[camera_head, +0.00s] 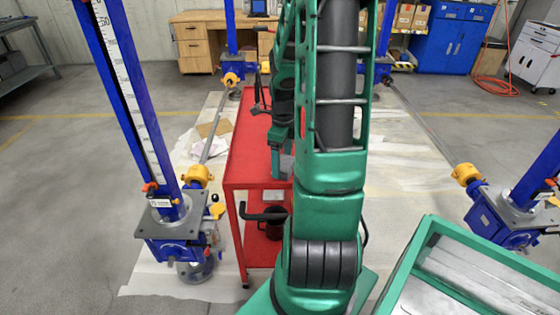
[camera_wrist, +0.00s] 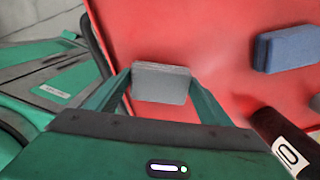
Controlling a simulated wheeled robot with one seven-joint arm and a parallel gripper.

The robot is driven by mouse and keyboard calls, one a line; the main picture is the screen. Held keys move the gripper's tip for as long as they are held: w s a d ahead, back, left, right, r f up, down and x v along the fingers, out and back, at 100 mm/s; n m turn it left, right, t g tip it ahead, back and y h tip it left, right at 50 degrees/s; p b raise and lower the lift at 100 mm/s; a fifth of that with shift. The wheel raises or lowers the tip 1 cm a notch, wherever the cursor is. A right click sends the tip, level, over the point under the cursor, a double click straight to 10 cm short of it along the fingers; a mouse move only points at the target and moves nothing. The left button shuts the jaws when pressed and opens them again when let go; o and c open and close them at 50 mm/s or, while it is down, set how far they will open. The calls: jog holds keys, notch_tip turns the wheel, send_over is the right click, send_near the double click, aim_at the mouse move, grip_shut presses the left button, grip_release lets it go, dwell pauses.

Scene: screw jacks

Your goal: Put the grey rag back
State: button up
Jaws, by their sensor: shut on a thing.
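The grey rag (camera_wrist: 161,84) is a small folded block between the two green fingers of my gripper (camera_wrist: 160,88) in the wrist view. My gripper is shut on it. Behind it is the red top of a cart (camera_wrist: 205,30). I cannot tell whether the rag touches the cart top or hangs above it. In the head view the red cart (camera_head: 250,125) stands left of my arm, and a small grey patch (camera_head: 287,165), perhaps the rag, shows at its near right part. My arm hides much of the cart's right side.
A blue folded block (camera_wrist: 287,48) lies on the red top, right of the rag. A black cylinder marked 10 (camera_wrist: 280,138) is close at the lower right. Blue screw jacks (camera_head: 180,225) stand around. A green-edged tray (camera_head: 425,240) is at the lower right.

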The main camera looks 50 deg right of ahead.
aim_at(282, 162)
jog(key=o, duration=0.6)
jog(key=shift+o, duration=0.2)
notch_tip(282, 162, up, 11)
jog(key=s+a+r+n, duration=0.2)
jog(key=s+a+n, duration=0.5)
jog(key=n, duration=0.6)
jog(key=s+a+r+n, duration=0.2)
jog(key=s+a+n, duration=0.5)
jog(key=n, duration=0.6)
jog(key=shift+s+a, duration=0.25)
jog(key=shift+a, duration=1)
